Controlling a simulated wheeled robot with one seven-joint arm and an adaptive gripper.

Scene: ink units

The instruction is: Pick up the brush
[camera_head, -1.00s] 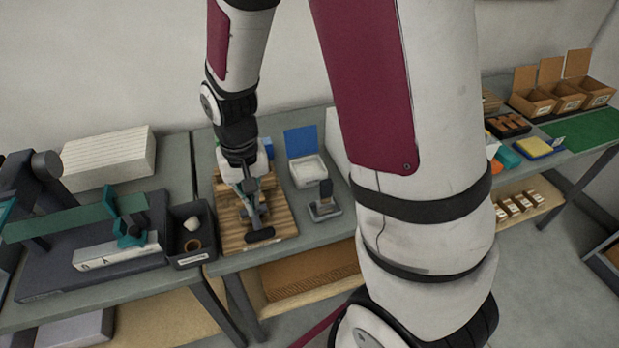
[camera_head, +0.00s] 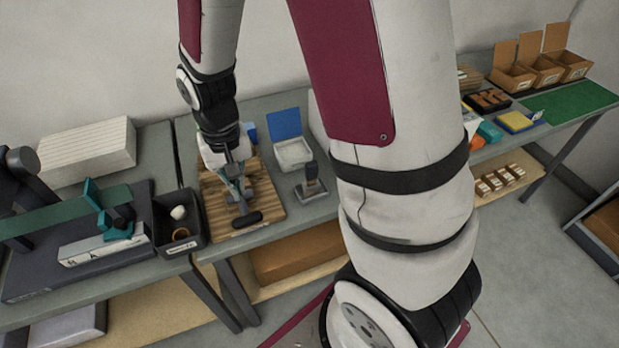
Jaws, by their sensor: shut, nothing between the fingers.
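My gripper (camera_head: 240,194) points down over a ribbed wooden board (camera_head: 267,208) on the grey bench. Its fingers look closed, and they are small in this view. A dark bar-shaped piece (camera_head: 246,220) lies on the board just in front of the fingertips. I cannot tell whether it is the brush or another tool, or whether the fingers touch it. My gripper hides part of the board. To the right, a small tool with an upright dark handle (camera_head: 311,174) stands on a grey base. I cannot surely identify the brush.
A black bin (camera_head: 168,244) with a white round item and a brown ring is left of the board. An open blue-lidded box (camera_head: 294,153) stands behind right. A clamp device (camera_head: 105,225) and white block (camera_head: 87,152) are at left. My arm blocks the centre.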

